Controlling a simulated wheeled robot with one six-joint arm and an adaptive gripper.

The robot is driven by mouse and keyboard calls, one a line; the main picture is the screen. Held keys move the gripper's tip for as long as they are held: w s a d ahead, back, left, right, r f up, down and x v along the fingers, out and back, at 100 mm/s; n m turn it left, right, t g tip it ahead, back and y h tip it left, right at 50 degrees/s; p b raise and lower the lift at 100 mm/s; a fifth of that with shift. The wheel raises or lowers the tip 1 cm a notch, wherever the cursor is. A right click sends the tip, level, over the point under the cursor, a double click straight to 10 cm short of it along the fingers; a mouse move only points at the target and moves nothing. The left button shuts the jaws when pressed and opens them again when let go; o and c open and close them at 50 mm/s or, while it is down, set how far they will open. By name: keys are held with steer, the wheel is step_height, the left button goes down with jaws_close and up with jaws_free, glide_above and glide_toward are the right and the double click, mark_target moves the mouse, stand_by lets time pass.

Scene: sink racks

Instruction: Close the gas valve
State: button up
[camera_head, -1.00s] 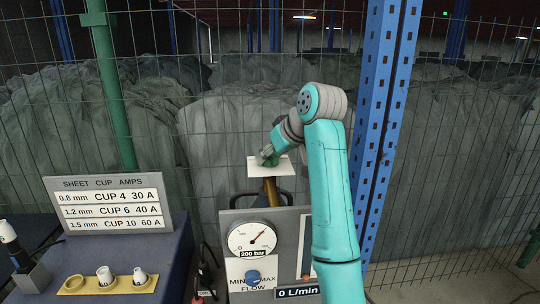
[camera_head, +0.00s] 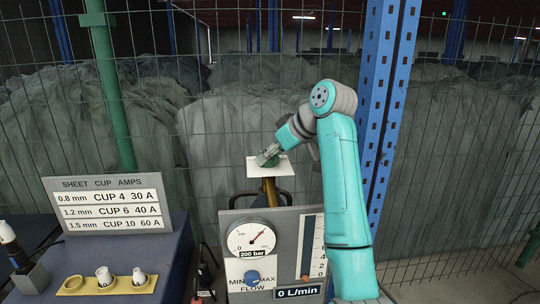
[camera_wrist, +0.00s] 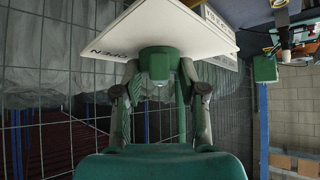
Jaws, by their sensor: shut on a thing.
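The green gas valve handle (camera_head: 272,162) sits at a white plate (camera_head: 283,169) on top of a brass-coloured post (camera_head: 270,190). My gripper (camera_head: 266,156) reaches down to it from the upper right. In the wrist view, my gripper (camera_wrist: 160,78) has a finger on each side of the green handle (camera_wrist: 158,62) and is shut on it. The white plate (camera_wrist: 185,28) lies just beyond, with the word OPEN partly readable. How far the handle is turned I cannot tell.
Below stands a grey panel with a pressure gauge (camera_head: 251,240), a blue flow knob (camera_head: 252,278) and a "0 L/min" display (camera_head: 297,292). A blue post (camera_head: 384,120) stands right of the valve, before a wire fence. A cup-size sign (camera_head: 112,203) is at left.

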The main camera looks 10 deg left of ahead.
steer(key=o, duration=1.1)
steer(key=shift+o, duration=0.2)
steer(key=v, duration=0.7)
steer(key=shift+s+d+r, duration=0.1)
steer(key=shift+d+r, duration=0.05)
steer(key=shift+r, duration=0.05)
steer(key=shift+d, duration=0.1)
